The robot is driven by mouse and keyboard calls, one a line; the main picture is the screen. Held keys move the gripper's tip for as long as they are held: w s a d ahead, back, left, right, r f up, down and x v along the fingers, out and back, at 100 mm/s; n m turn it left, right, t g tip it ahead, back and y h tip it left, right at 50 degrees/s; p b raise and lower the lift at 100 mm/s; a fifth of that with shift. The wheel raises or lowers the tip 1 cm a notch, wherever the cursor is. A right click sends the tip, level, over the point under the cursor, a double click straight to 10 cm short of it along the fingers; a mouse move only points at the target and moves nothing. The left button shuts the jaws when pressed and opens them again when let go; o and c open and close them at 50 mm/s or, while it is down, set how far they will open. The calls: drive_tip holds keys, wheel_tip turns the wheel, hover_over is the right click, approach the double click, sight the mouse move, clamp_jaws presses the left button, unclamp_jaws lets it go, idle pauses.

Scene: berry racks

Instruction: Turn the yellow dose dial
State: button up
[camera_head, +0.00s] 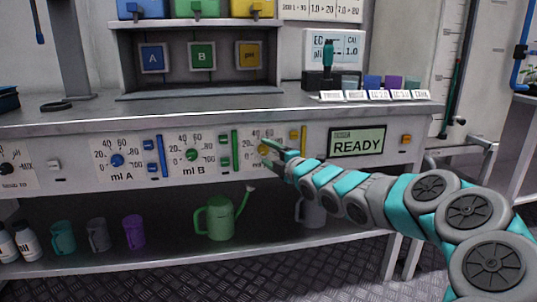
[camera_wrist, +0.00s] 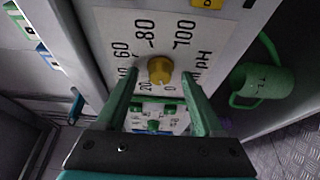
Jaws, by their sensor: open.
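The yellow dose dial (camera_wrist: 160,70) is a small round knob on a white pH scale plate in the wrist view. It sits just beyond the tips of my gripper (camera_wrist: 160,78), roughly midway between the two green fingers. The fingers are apart and hold nothing. I cannot tell whether either finger touches the dial. In the head view my gripper (camera_head: 267,152) reaches the front panel from the right and covers much of the yellow dial (camera_head: 263,148) and its scale.
The blue dial (camera_head: 117,160) and green dial (camera_head: 192,155) sit left on the same panel. A yellow slider (camera_head: 303,140) and a READY display (camera_head: 358,142) are to the right. A green watering can (camera_head: 218,218) stands on the shelf below.

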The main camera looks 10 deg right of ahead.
clamp_jaws()
idle(0.4)
drive_tip(key=shift+f+b, duration=0.2)
drive_tip(key=shift+b, duration=0.15)
